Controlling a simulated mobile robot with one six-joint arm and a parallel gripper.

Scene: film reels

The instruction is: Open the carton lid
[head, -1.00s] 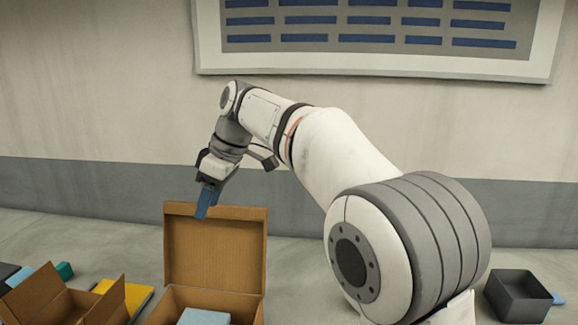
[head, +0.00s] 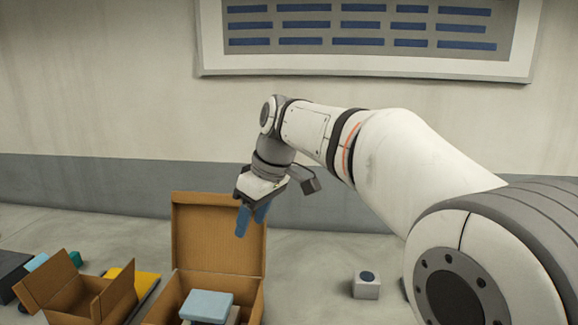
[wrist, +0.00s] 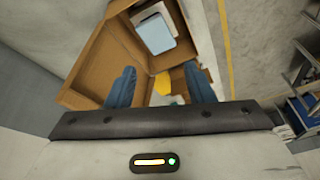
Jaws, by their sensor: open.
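The carton (head: 258,302) is a brown cardboard box at the lower middle of the head view. Its lid (head: 205,235) stands upright at the back, so the carton is open. A light blue item (head: 207,304) shows inside it. In the wrist view the lid (wrist: 92,68) spreads at the left and the light blue item (wrist: 154,32) lies in the box at the top. My gripper (head: 252,222), with blue fingers, is open and empty at the lid's upper right edge. The wrist view shows its fingers (wrist: 160,88) apart. I cannot tell whether a finger touches the lid.
A smaller open cardboard box (head: 105,302) stands to the left, with a yellow item (head: 122,280) behind it. Dark and teal items lie farther left. A small grey block with a dark round top (head: 367,286) stands right of the carton. The floor between them is clear.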

